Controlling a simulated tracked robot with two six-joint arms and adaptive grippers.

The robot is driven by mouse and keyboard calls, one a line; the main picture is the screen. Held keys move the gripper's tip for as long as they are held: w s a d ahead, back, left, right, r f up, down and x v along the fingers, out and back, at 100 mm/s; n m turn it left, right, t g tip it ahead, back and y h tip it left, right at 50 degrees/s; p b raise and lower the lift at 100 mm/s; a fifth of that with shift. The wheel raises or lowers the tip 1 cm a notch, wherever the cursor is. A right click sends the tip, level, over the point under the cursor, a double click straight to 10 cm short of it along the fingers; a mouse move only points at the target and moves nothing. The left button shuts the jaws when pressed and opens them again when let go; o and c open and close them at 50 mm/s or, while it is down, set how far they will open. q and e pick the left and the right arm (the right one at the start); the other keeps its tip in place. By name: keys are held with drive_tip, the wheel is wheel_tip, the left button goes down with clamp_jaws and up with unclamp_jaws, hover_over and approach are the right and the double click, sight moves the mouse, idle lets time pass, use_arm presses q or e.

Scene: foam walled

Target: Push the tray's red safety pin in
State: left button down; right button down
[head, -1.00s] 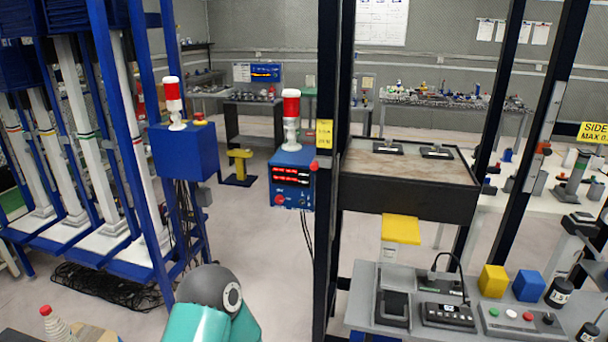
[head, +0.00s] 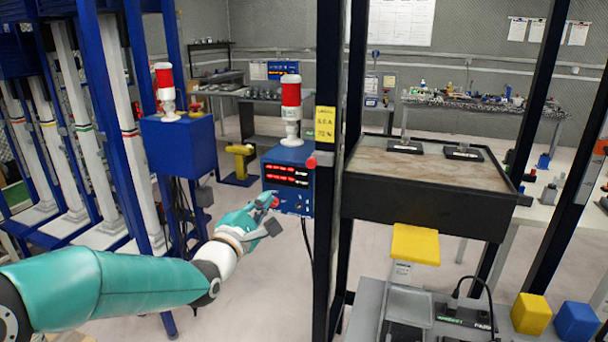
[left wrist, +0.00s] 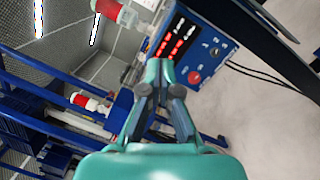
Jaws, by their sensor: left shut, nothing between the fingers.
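The tray (head: 430,202) is a black-sided box with a brown bed, held between dark posts in the head view. A red pin head (head: 312,162) sticks out at the left post, beside the tray's left end and below a yellow label. My left gripper (head: 272,206) is shut and empty in front of the blue control box, below and left of the pin, and apart from it. In the left wrist view its closed fingers (left wrist: 160,68) point toward the box's face. I cannot make out the pin there. My right gripper is not in view.
The blue control box (head: 287,178) carries red displays, a red button (left wrist: 194,77) and a red-white beacon (head: 291,105). The dark post (head: 335,230) stands just right of it. A yellow block (head: 415,243) is below the tray. Open floor lies under the left arm.

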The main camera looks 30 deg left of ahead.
use_arm(q)
drive_tip(key=w+d+r+p, duration=0.1)
drive_tip(key=w+p, duration=0.4)
drive_tip(key=w, duration=0.6)
drive_tip(key=shift+w+d+r, duration=0.15)
drive_tip(key=shift+r, duration=0.7)
